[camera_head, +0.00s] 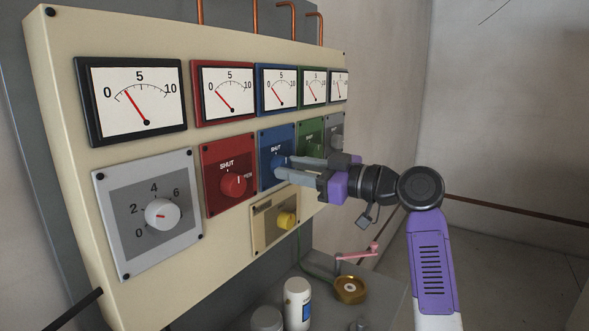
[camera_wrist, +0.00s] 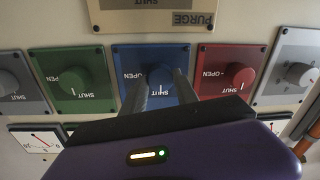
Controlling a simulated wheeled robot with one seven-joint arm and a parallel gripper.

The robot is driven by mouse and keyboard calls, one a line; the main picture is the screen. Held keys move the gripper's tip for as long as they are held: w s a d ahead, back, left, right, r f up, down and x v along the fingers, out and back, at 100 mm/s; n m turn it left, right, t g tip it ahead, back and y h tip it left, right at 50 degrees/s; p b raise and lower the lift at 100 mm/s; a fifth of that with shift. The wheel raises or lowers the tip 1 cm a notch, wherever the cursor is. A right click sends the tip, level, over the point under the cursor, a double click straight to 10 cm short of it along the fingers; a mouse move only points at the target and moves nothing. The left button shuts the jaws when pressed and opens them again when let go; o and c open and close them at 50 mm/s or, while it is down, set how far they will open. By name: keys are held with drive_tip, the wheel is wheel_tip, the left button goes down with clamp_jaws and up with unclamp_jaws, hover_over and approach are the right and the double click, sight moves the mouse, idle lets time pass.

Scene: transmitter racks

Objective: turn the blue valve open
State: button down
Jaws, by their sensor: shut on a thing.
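The blue valve is a round knob (camera_wrist: 161,72) on a blue plate (camera_head: 266,142) marked SHUT, with OPEN beside it in the wrist view. That view shows the panel upside down. The knob's white mark seems to point toward SHUT. My gripper (camera_head: 281,167) reaches in from the right, its two grey fingers shut on the blue knob, one on each side. In the head view the fingers hide most of the knob. The blue gauge (camera_head: 278,88) above it has its red needle pointing up and left.
A red valve (camera_head: 233,184) sits left of the blue one, a green valve (camera_wrist: 74,80) on its other side. A yellow knob (camera_head: 286,220) on the PURGE plate is just below. A white bottle (camera_head: 297,303) and a pink crank (camera_head: 358,254) stand lower down.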

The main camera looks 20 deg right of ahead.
drive_tip(key=shift+m, duration=0.4)
drive_tip(key=m+p, duration=0.3)
drive_tip(key=m, duration=0.5)
drive_tip(key=shift+r, duration=0.1)
drive_tip(key=m+p, duration=0.3)
drive_tip(key=m, duration=0.3)
drive_tip(key=shift+s+a+t+p, duration=0.1)
drive_tip(key=shift+t+p, duration=0.3)
drive_tip(key=shift+m+p, duration=1.25)
drive_tip(key=shift+m, duration=0.55)
drive_tip(key=c, duration=0.9)
unclamp_jaws()
drive_tip(key=shift+c, duration=0.2)
